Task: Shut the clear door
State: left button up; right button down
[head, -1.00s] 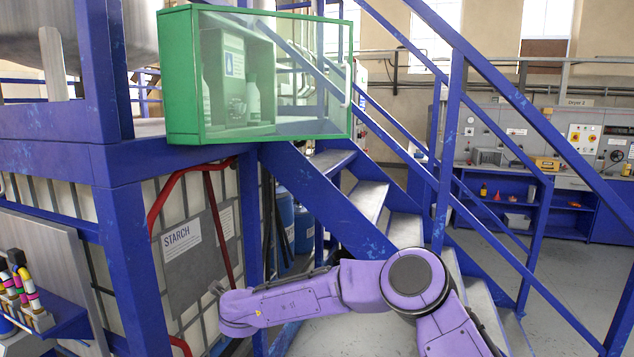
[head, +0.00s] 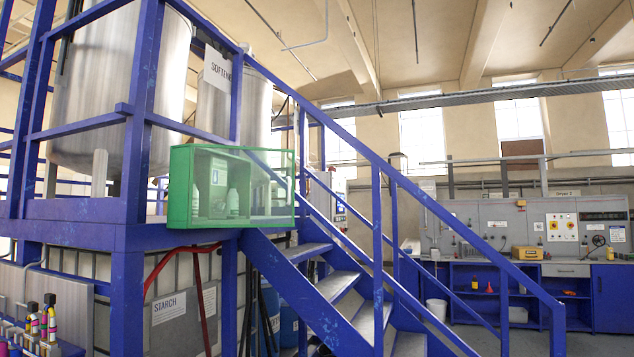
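A green-framed cabinet (head: 180,188) hangs at the platform edge, left of centre in the head view. White bottles (head: 233,202) and a labelled panel show behind the clear pane. Neither of my grippers shows, and no part of my arms is visible.
Blue stairs (head: 345,285) with sloping handrails descend right of the cabinet. A blue post (head: 127,290) and platform beam stand at left, with a STARCH sign (head: 170,308) below. Open floor and a blue workbench (head: 480,300) lie at right.

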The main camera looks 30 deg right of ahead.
aim_at(292, 224)
jog(key=z, duration=1.35)
jog(key=i, duration=1.8)
jog(key=u, duration=0.45)
